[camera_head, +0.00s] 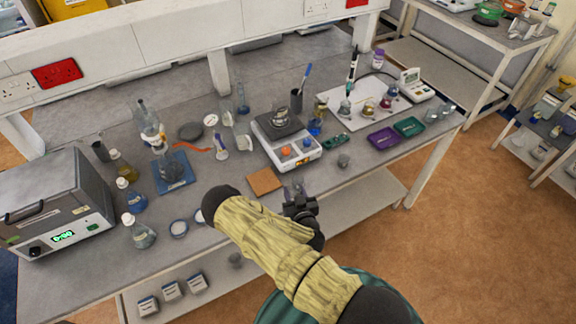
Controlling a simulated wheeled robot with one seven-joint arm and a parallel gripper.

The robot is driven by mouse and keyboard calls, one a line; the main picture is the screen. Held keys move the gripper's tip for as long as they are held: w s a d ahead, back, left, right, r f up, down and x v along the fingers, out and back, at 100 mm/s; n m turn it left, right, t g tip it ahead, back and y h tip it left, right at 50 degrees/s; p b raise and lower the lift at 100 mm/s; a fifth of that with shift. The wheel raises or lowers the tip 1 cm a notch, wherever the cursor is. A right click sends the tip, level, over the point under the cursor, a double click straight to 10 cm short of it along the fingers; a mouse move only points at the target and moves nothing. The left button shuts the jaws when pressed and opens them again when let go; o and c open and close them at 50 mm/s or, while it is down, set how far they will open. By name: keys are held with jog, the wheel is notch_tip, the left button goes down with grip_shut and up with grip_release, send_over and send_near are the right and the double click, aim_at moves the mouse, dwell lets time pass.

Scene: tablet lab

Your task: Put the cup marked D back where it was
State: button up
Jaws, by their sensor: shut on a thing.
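My gripper (299,196) is over the front edge of the bench, just right of a brown square pad (265,181). It is shut on a small greyish thing, mostly hidden by the fingers; I cannot tell whether it is a cup or read a letter on it. No letter D is legible on any cup.
A balance or hotplate (285,144) stands behind my gripper. Purple (384,139) and green (409,127) trays lie to the right. Bottles, one a flask (138,231), and a grey oven box (55,210) fill the left. Bare bench (330,180) shows right of my gripper.

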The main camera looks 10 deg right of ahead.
jog(key=s+f+b, duration=0.5)
jog(key=f+b, duration=0.2)
jog(key=b, duration=0.2)
jog(key=shift+s+d+f+m+h+b, duration=0.15)
jog(key=shift+d+f+m+h+b, duration=0.15)
jog(key=shift+d+f+h+b, duration=0.15)
jog(key=shift+r, duration=0.15)
jog(key=shift+d, duration=0.1)
